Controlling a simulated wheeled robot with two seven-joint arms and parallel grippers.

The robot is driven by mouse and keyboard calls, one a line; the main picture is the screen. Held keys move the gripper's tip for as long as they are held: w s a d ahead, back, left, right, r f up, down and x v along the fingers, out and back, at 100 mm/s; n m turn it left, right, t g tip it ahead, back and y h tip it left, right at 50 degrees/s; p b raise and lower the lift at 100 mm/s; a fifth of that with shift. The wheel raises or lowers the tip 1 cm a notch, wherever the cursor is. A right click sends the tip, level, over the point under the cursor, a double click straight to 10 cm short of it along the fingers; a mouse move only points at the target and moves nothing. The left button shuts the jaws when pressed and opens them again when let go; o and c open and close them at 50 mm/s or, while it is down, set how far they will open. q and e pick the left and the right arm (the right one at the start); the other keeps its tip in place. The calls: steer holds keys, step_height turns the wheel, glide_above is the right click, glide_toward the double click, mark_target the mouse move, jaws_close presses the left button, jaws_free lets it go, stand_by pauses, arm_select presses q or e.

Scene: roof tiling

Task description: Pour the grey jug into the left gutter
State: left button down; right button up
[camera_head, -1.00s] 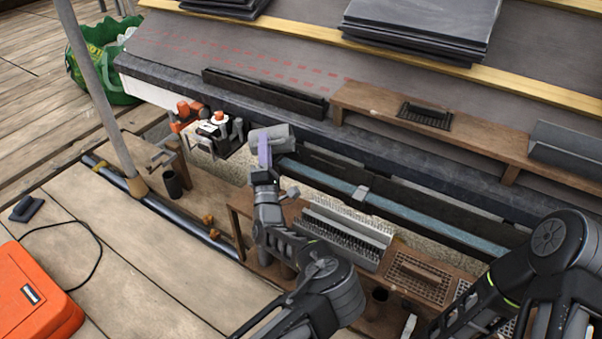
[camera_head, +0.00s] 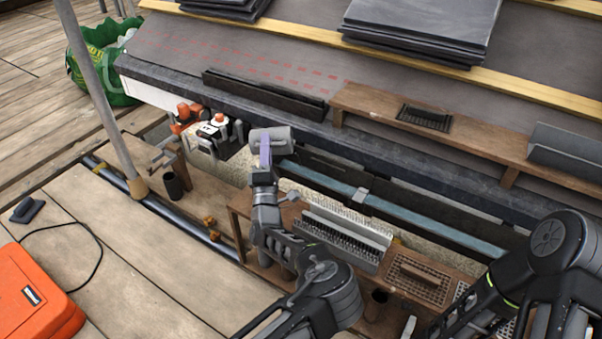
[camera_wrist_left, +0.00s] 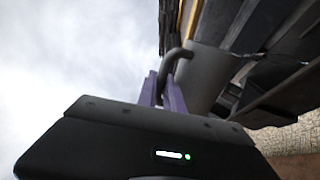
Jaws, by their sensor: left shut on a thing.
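The grey jug (camera_head: 272,142) is held at the near edge of the roof, by the left end of the gutter run. It looks tipped well over onto its side; its mouth and any liquid coming out cannot be made out. My left gripper (camera_head: 264,152) has its purple fingers shut on the jug's handle. In the left wrist view the fingers (camera_wrist_left: 164,92) close on the handle, with the jug body (camera_wrist_left: 206,76) to their right. The dark gutter (camera_head: 315,162) with a bluish strip inside runs right from below the jug. My right gripper is out of view.
An orange and white device (camera_head: 213,130) stands just left of the jug. A wooden bench with a brush-like strip (camera_head: 338,243) and a grate (camera_head: 417,281) lies below the gutter. A pole (camera_head: 100,95) rises at left. Slate stacks (camera_head: 423,28) lie on the roof.

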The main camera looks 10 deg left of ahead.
mark_target(277, 145)
arm_select(q)
steer(key=shift+d+r+m+h+p, duration=0.2)
steer(key=shift+r+m+h+p, duration=0.2)
steer(key=shift+m, duration=0.3)
steer(key=shift+w+d+f+m+t+h+p, duration=0.15)
steer(key=shift+d+f+m+h, duration=0.1)
steer(key=shift+m+h, duration=0.3)
steer(key=shift+d+f+m+t+h+p, duration=0.2)
steer(key=shift+m+h, duration=0.15)
steer(key=shift+m, duration=0.4)
steer(key=shift+w+d+f+m+h, duration=0.1)
steer(key=shift+d+f+m+h, duration=0.1)
steer(key=shift+d+m+h, duration=0.35)
steer(key=shift+w+d+f+m+h, duration=0.1)
steer(key=shift+d+f+m+h, duration=0.1)
steer(key=shift+m+h, duration=0.65)
steer(key=shift+s+a+r+n+y, duration=0.1)
steer(key=shift+a+r+n+y, duration=0.1)
steer(key=shift+a+n+y, duration=0.3)
steer(key=n+y, duration=0.1)
steer(key=n, duration=0.1)
steer(key=a+n+y+b, duration=0.1)
steer(key=n+y, duration=0.1)
steer(key=a+n+y+b, duration=0.1)
steer(key=shift+s+a+r+n, duration=0.2)
steer(key=shift+n, duration=0.2)
steer(key=shift+r, duration=0.25)
steer(key=shift+f, duration=0.1)
